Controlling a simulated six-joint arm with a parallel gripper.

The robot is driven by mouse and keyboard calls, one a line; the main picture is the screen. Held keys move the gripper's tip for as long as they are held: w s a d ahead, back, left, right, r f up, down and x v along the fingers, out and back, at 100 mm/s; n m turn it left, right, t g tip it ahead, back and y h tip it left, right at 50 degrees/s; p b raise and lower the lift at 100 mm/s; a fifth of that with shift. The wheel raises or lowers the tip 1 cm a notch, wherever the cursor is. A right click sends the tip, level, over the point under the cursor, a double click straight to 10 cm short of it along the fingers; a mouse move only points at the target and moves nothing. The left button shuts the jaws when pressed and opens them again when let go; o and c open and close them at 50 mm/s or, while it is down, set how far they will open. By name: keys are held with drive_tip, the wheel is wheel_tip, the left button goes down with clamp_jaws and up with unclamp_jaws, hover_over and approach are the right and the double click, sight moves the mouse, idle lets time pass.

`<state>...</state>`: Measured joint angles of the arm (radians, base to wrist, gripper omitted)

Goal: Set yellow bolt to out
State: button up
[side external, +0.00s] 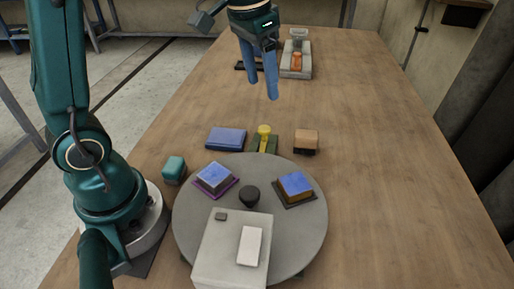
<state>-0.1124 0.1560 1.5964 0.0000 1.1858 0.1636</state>
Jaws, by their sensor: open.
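The yellow bolt (264,130) shows as a small yellow knob beyond the far edge of the round grey turntable. It sits on a low dark green and yellow base (265,143), between a blue block and a tan block. I cannot tell from this view which position the bolt is in. My gripper (263,92) hangs above the table with its blue fingers pointing down. It is open and empty, higher in the picture than the bolt and apart from it.
The turntable (185,235) carries two blue-topped blocks, a black knob and a pale box. A blue block (226,139), a tan block (306,138) and a teal block (174,170) stand around it. A grey tray with an orange piece (297,61) is farther back. The right side is clear.

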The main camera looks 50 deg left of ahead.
drive_tip(key=g, duration=0.2)
hover_over(264, 128)
drive_tip(key=f, duration=0.5)
drive_tip(key=shift+w+d+f, duration=0.15)
drive_tip(key=shift+d+f, duration=0.05)
drive_tip(key=shift+n, duration=0.3)
drive_tip(key=f, duration=0.5)
drive_tip(key=shift+a+f, duration=0.2)
drive_tip(key=shift+f, duration=0.95)
clamp_jaws()
drive_tip(key=shift+r, duration=0.1)
